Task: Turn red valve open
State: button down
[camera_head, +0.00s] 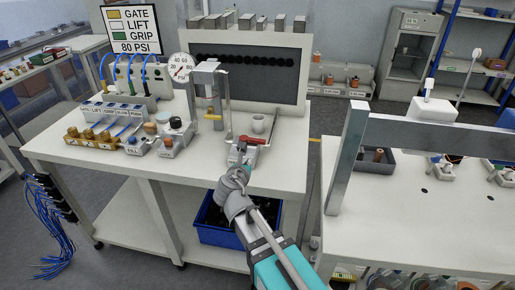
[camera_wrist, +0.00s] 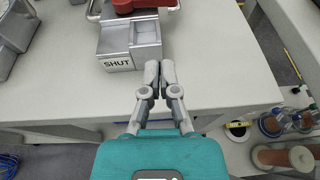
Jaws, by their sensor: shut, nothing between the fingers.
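The red valve handle (camera_head: 254,140) lies along the front right of the white workbench (camera_head: 90,152). In the wrist view the red handle (camera_wrist: 152,4) is cut off by the top edge. Below it is a grey valve block (camera_wrist: 130,42) with a label reading SHUT (camera_wrist: 119,64). My gripper (camera_wrist: 160,68) is shut and empty, with its fingertips just right of the block's near end and short of the handle. In the head view my gripper (camera_head: 243,160) is at the bench's front edge near the valve; its fingertips are hard to make out.
A metal post fixture (camera_head: 225,90) and a white cup (camera_head: 259,123) stand behind the valve. Several knobs and fittings (camera_head: 160,135) are to the left. A blue bin (camera_head: 215,235) sits on the lower shelf. A second white table (camera_head: 400,230) with a metal frame is at right.

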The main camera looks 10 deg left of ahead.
jog(key=shift+w, duration=0.1)
jog(key=b, duration=0.3)
send_near(259, 142)
jog(key=x, duration=0.3)
jog(key=f+x, duration=0.1)
jog(key=x, duration=0.2)
jog(key=shift+a, duration=0.2)
jog(key=shift+w, duration=0.7)
jog(key=shift+w+d, duration=0.1)
jog(key=shift+w, duration=0.5)
